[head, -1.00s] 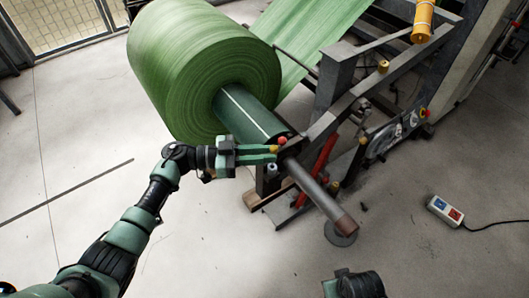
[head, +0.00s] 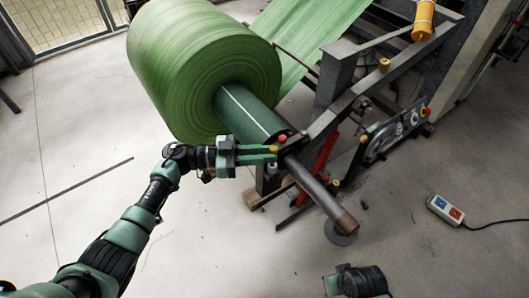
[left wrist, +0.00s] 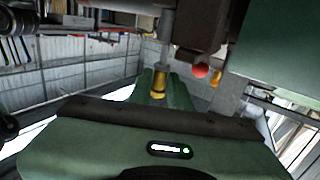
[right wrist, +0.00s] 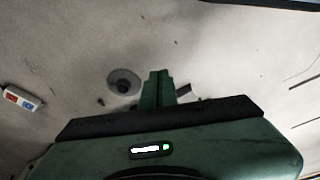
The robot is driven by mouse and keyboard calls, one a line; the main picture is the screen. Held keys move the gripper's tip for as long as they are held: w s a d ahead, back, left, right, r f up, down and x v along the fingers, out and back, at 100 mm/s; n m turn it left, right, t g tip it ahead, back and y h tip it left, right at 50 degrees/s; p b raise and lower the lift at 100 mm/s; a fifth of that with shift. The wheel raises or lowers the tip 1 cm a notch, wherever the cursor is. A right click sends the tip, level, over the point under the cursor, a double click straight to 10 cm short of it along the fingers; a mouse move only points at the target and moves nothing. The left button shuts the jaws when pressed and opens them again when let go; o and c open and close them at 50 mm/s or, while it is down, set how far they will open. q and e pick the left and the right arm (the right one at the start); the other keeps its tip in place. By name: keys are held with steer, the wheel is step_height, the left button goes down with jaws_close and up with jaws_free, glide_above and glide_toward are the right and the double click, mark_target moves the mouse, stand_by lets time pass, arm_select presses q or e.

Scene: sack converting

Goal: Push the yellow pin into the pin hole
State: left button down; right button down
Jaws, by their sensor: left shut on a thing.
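The yellow pin (head: 274,149) is at the fingertips of my left gripper (head: 276,154), beside the near end of the roll's core by the stand. In the left wrist view the yellow pin (left wrist: 159,84) sits between the green fingers (left wrist: 158,93), under a grey upright rod. The fingers are shut on it. The pin hole cannot be made out; the fingers and the frame cover that spot. My right gripper is empty, its fingers (right wrist: 157,88) together over bare floor in the right wrist view.
A red ball knob (head: 282,138) is close beside the pin; it also shows in the left wrist view (left wrist: 200,70). The green roll (head: 195,75) and steel shaft (head: 322,197) flank the left gripper. A control box (head: 446,210) lies on the floor, right.

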arm_select(q)
steer(key=shift+f, duration=0.1)
arm_select(e)
steer(key=shift+r, duration=0.15)
arm_select(q)
steer(key=shift+f, duration=0.15)
arm_select(e)
steer(key=shift+r, duration=0.25)
arm_select(q)
steer(key=shift+f, duration=0.2)
arm_select(e)
steer(key=shift+s+d+r, duration=0.1)
steer(key=shift+r, duration=0.3)
arm_select(q)
steer(key=shift+f+b, duration=0.3)
steer(key=shift+b, duration=0.15)
arm_select(e)
steer(key=shift+w+r, duration=0.2)
steer(key=shift+r, duration=0.45)
arm_select(q)
steer(key=c, duration=1.6)
jaws_free()
arm_select(e)
steer(key=shift+w+r, duration=0.1)
steer(key=shift+r, duration=0.15)
